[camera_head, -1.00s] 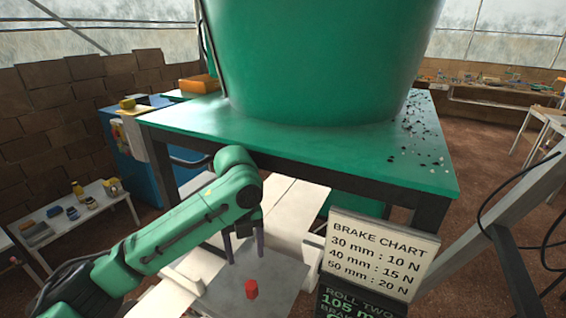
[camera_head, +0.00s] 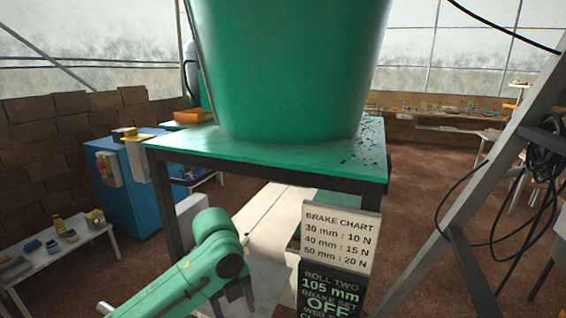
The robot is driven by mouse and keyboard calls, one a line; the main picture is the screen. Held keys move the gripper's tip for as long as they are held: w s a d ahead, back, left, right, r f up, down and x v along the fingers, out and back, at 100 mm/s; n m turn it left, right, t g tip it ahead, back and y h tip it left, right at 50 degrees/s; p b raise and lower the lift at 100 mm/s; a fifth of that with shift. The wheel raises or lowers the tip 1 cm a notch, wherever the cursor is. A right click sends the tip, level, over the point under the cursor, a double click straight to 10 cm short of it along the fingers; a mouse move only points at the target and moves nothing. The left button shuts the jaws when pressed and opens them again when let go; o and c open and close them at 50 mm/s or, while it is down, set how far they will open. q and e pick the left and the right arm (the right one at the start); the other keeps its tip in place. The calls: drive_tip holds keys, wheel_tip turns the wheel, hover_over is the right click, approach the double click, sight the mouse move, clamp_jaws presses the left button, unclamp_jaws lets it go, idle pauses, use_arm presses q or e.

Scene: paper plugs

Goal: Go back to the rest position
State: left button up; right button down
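My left arm, green with dark joints, comes in at the bottom of the head view. Its gripper (camera_head: 233,298) points down at the bottom edge, over a grey surface (camera_head: 270,285). The fingers are dark, small and partly cut off, so I cannot tell if they are open or shut. Nothing is clearly seen held in them. My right gripper is not in view.
A green table (camera_head: 270,153) bears a large green tub (camera_head: 290,70). A brake chart sign (camera_head: 340,237) stands above a dark display (camera_head: 330,291). A grey slanted frame (camera_head: 475,180) with cables is at right, a blue cabinet (camera_head: 140,195) at left.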

use_arm(q)
drive_tip(key=s+d+f+n+t+h, duration=0.25)
drive_tip(key=s+f+n, duration=0.25)
drive_tip(key=f+n, duration=0.5)
drive_tip(key=s+a+f+n+y, duration=0.2)
drive_tip(key=s+a+n, duration=0.4)
drive_tip(key=a+n, duration=0.25)
drive_tip(key=s+a+f+n+y, duration=0.1)
drive_tip(key=s+a+f+n, duration=0.2)
drive_tip(key=s+a+n, duration=0.5)
wheel_tip(320, 180, down, 30)
drive_tip(key=b, duration=0.5)
drive_tip(key=s+a+f+g+b, duration=0.2)
drive_tip(key=s+f+b, duration=0.1)
drive_tip(key=s+f, duration=1.2)
drive_tip(key=shift+s+f, duration=0.3)
drive_tip(key=shift+s, duration=0.4)
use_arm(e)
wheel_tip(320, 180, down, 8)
use_arm(q)
drive_tip(key=shift+n+y, duration=0.25)
